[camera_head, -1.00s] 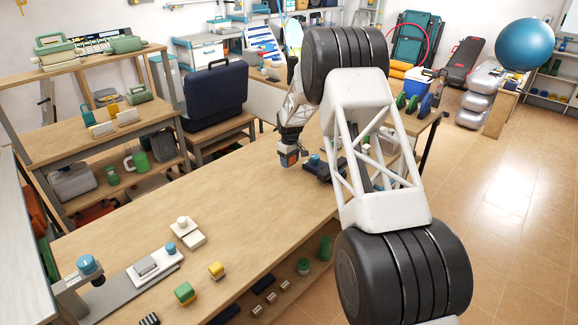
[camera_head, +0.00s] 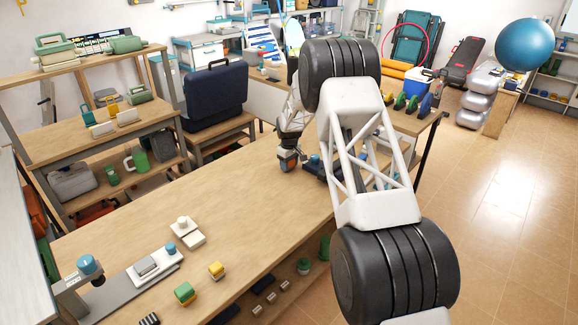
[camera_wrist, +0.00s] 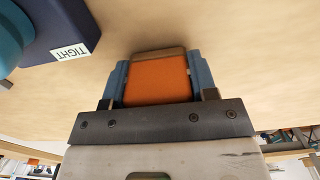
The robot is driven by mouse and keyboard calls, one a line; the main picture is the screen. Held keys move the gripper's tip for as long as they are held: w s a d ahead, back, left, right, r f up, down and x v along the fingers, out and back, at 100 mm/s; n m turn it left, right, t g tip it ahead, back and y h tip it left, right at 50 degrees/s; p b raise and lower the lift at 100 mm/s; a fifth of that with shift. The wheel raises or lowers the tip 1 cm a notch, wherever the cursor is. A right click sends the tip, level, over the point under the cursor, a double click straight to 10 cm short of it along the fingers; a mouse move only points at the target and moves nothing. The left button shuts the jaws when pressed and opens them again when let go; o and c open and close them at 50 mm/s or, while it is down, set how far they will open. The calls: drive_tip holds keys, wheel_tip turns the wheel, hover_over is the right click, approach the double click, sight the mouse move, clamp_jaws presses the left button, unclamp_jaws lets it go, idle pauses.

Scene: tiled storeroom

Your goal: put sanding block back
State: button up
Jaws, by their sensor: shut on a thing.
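The sanding block (camera_wrist: 158,80) is an orange block with a tan-brown strip along its far edge. In the wrist view it sits between the two blue fingers of my gripper (camera_wrist: 158,82), which are shut on its sides. In the head view my gripper (camera_head: 288,165) is low over the far part of the long wooden bench (camera_head: 225,190), pointing down, with a bit of orange showing at its tip. Whether the block touches the bench top cannot be told.
A dark blue fixture (camera_wrist: 60,25) labelled TIGHT stands close to the gripper, at upper left in the wrist view. The bench middle is clear.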

drive_tip(key=shift+f, duration=0.3)
drive_tip(key=shift+f, duration=0.15)
drive_tip(key=o, duration=1.2)
wheel_tip(320, 180, up, 12)
drive_tip(key=shift+r, duration=0.15)
idle(0.5)
